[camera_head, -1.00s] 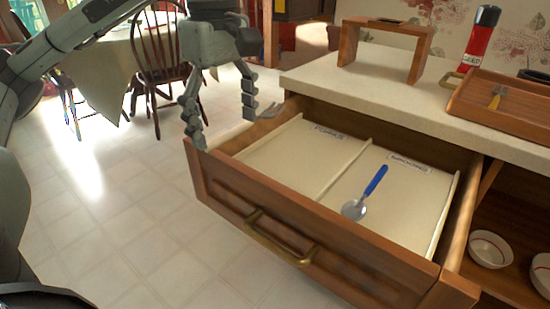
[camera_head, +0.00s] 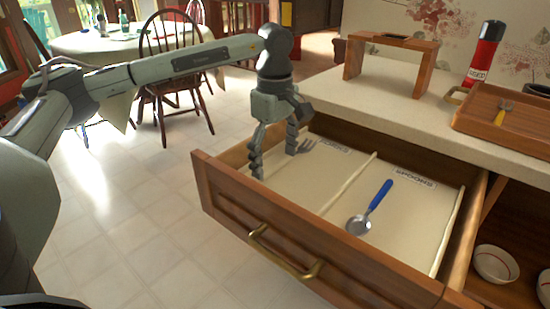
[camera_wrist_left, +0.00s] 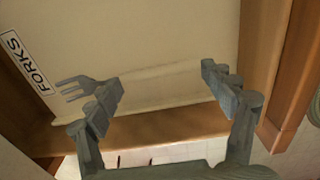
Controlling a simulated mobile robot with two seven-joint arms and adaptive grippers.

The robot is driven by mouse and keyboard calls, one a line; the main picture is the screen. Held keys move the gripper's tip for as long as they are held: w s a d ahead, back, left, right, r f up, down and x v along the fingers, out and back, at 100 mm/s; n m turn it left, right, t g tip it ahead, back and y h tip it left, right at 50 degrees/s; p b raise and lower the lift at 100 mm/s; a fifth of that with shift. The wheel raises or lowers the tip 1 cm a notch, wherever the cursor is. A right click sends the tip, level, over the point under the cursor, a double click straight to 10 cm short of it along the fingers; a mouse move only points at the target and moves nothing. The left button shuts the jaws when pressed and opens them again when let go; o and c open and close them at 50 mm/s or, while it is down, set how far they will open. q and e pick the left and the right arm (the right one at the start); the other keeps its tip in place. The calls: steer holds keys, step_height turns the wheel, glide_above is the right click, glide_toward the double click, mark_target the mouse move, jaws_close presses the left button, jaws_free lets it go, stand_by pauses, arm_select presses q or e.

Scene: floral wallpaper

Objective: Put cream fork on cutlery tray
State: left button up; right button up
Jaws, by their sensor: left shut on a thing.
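My left gripper (camera_head: 273,163) is over the forks compartment at the left of the open drawer, pointing down. It is shut on the cream fork, whose grey tines (camera_head: 306,146) stick out to the right of the fingers. In the left wrist view the cream fork (camera_wrist_left: 160,86) has its pale handle between the spread fingers and its tines by the FORKS label. Whether it touches the drawer bottom is unclear. The cream cutlery tray (camera_head: 325,188) lines the drawer, split by a divider into FORKS and SPOONS. A blue-handled spoon (camera_head: 378,197) lies on the spoons side. My right gripper is not in view.
The wooden drawer front (camera_head: 300,240) and its walls surround the tray. On the counter are a wooden stand (camera_head: 400,45), a red cylinder (camera_head: 484,55) and a wooden tray (camera_head: 510,125) with a yellow-handled fork (camera_head: 501,114). Bowls (camera_head: 495,263) sit on the shelf below.

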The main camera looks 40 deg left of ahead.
arm_select(q)
steer(key=shift+f, duration=0.25)
steer(key=shift+f, duration=0.1)
steer(key=o, duration=1)
steer(key=shift+o, duration=0.2)
step_height(320, 180, up, 12)
